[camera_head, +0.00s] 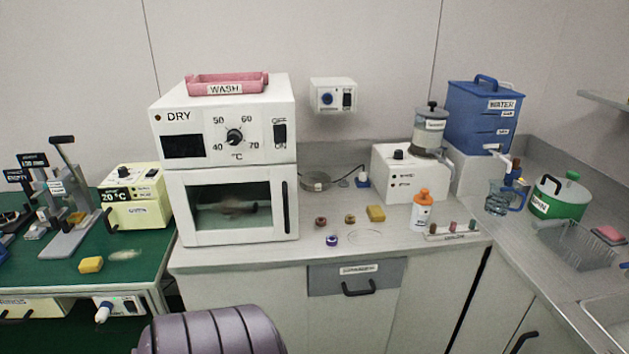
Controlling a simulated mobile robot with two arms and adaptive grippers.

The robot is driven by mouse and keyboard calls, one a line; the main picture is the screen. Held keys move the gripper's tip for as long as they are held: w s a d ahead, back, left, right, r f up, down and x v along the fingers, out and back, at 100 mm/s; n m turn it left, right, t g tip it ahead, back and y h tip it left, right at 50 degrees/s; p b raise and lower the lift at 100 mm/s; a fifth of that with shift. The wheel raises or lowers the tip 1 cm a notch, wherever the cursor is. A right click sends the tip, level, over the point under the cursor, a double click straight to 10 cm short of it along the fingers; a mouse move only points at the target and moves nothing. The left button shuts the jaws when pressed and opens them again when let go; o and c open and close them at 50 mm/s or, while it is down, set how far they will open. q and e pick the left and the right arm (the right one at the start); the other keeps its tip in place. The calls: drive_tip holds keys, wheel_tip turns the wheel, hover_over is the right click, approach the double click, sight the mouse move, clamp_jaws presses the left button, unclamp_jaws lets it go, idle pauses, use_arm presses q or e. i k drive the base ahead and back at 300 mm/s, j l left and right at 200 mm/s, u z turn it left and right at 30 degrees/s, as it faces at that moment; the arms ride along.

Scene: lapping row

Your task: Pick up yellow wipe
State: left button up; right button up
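Two small yellow blocks are in view, and I cannot tell for sure which is the yellow wipe. One yellow block (91,264) lies on the green mat at the left, beside a pale smear. The other yellow block (376,213) lies on the grey counter, right of the white drying oven (233,130). Both lie free, with nothing on top of them. Neither of my grippers is in view.
Several small round pieces lie by the counter block, including a purple one (332,240). An orange-capped bottle (421,210) stands to its right.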

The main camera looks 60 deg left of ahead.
sight(375, 214)
drive_tip(key=u, duration=1.65)
